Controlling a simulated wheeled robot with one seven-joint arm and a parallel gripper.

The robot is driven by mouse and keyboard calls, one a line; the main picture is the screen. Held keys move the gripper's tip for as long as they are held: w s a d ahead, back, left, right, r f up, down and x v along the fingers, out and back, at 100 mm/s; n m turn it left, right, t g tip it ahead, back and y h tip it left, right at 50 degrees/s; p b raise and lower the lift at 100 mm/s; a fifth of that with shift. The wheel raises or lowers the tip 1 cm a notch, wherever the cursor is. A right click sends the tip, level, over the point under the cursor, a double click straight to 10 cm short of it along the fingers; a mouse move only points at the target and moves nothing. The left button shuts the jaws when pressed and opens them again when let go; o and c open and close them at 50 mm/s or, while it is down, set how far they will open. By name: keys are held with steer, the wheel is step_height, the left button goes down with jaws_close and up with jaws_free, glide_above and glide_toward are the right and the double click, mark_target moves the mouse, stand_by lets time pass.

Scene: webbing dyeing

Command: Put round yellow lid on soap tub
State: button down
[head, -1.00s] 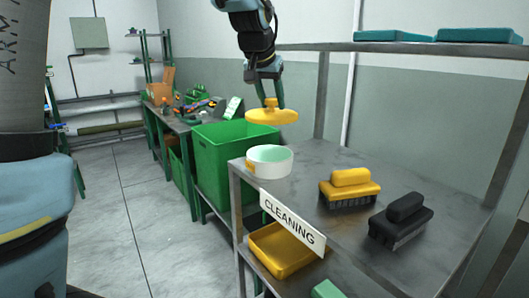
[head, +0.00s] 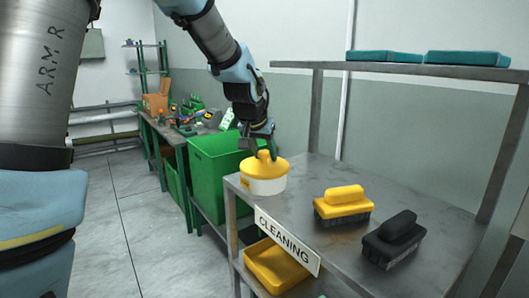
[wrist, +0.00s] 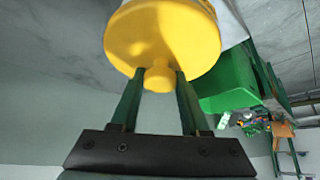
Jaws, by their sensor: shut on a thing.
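The round yellow lid (head: 262,167) sits over the mouth of the white soap tub (head: 264,186) at the left corner of the metal shelf top. It looks level and close to the rim; I cannot tell whether it is fully seated. My gripper (head: 266,156) is above the lid, shut on its knob. In the wrist view my gripper (wrist: 160,80) has its two green fingers on either side of the knob, and the lid (wrist: 163,38) hides most of the tub.
A yellow brush (head: 342,202) and a black brush (head: 393,240) stand to the right on the shelf top (head: 315,178). A green crate (head: 215,165) is behind on the left. A yellow tray (head: 277,265) is on the lower shelf, below the CLEANING sign (head: 286,239).

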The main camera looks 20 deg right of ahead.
steer(key=shift+f, duration=0.2)
steer(key=shift+c, duration=1.9)
jaws_free()
steer(key=shift+r, duration=0.4)
steer(key=b+v, duration=0.2)
steer(key=v, duration=1)
steer(key=w+a+f+n+y, duration=0.2)
steer(key=a+f, duration=0.6)
steer(key=a, duration=0.3)
steer(key=s+a+f+n+g+y, duration=0.1)
steer(key=s+a+f+n, duration=0.2)
steer(key=a+f, duration=0.3)
steer(key=s+a+f+n+g+y, duration=0.1)
steer(key=s+a+f, duration=0.4)
steer(key=a, duration=1)
step_height(320, 180, down, 3)
steer(key=shift+s+r+n+g, duration=0.25)
steer(key=shift+n+g, duration=0.25)
steer(key=shift+n, duration=0.4)
